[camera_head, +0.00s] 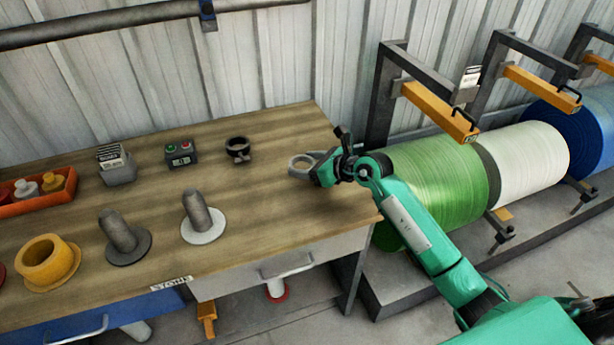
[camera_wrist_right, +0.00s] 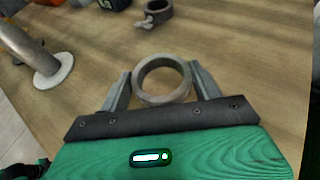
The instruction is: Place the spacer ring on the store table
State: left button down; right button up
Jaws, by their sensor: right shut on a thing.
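The spacer ring is a plain grey ring (camera_head: 301,164) at the right end of the wooden store table (camera_head: 240,205). In the right wrist view the ring (camera_wrist_right: 162,61) sits between the two fingers of my right gripper (camera_wrist_right: 160,90), which is shut on it. In the head view my right gripper (camera_head: 320,168) reaches in from the right over the table. The ring lies flat, at or just above the table top; I cannot tell whether it touches. My left gripper is not in view.
A dark clamp collar (camera_head: 238,148) lies left of the ring. A button box (camera_head: 180,153), a card holder (camera_head: 116,165), two upright spindles (camera_head: 203,215) and a yellow flanged core (camera_head: 48,262) stand farther left. Green, white and blue rolls (camera_head: 440,178) lie right of the table. Bare wood surrounds the ring.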

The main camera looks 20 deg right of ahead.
aim_at(307, 184)
notch_tip(307, 184, down, 4)
jog(key=shift+r, duration=0.25)
jog(key=shift+f, duration=0.5)
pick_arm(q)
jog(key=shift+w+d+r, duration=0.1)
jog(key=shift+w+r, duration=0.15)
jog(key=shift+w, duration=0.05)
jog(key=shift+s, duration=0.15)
pick_arm(e)
jog(key=shift+f, duration=0.1)
jog(key=o, duration=1.2)
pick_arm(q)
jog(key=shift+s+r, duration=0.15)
